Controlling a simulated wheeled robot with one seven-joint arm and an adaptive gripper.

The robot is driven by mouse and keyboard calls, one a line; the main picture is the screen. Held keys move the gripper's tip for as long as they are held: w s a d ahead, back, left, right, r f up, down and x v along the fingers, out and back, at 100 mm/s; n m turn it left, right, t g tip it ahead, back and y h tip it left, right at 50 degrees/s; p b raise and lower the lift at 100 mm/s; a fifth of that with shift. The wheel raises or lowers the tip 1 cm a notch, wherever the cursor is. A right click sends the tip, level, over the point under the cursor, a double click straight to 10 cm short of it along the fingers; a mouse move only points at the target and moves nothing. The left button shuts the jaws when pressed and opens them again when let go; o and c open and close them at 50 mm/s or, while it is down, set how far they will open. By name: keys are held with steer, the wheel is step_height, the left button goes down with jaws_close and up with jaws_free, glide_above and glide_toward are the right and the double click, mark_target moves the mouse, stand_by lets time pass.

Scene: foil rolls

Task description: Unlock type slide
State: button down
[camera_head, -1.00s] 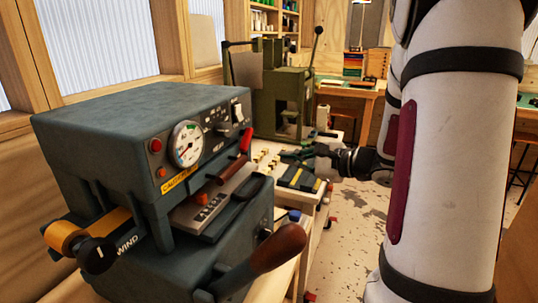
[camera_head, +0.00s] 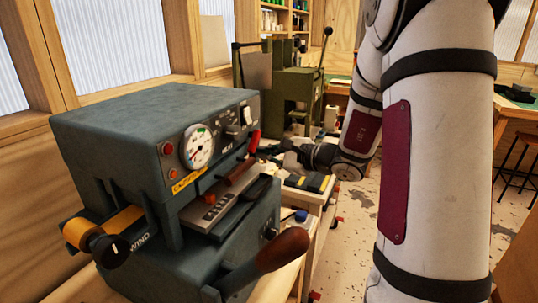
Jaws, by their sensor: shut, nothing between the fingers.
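The blue-grey foil press (camera_head: 150,130) stands at left with a gauge on its front. Its type slide (camera_head: 212,212), a metal plate with dark letter marks, sits in the slot under the head. A dark red grip (camera_head: 243,171) lies above the slide, and a bright red lever (camera_head: 253,143) stands up at the press's right front. I cannot tell which part locks the slide. My gripper (camera_head: 274,150) is shut and empty, just right of the red lever in the picture. It looks farther back than the press front; contact cannot be told, and its fingertips are small and dark.
A large wooden-handled lever (camera_head: 283,250) sticks out at the press's lower front. A yellow foil roll (camera_head: 100,227) with a black knob is at its left. A cart (camera_head: 318,205) with dark trays stands under my gripper. A green press (camera_head: 285,90) stands behind.

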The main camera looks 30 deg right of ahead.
steer(key=shift+s+a+r+m+p, duration=0.1)
steer(key=shift+s+a+m+p, duration=0.15)
steer(key=shift+m+p, duration=0.35)
stand_by(0.6)
steer(key=shift+s+a+r+m+g+y+p, duration=0.15)
steer(key=shift+a+m+g+y+p, duration=0.15)
steer(key=shift+m+g+y+p, duration=0.25)
steer(key=m+p, duration=0.1)
steer(key=a+r+m+g+y+p, duration=0.1)
steer(key=m+p, duration=0.1)
steer(key=shift+s+a+m, duration=0.15)
steer(key=shift+s+m, duration=0.1)
steer(key=shift+s, duration=0.15)
steer(key=shift+w, duration=0.1)
steer(key=shift+w+d+f, duration=0.15)
steer(key=shift+w+d, duration=0.25)
steer(key=shift+d, duration=0.3)
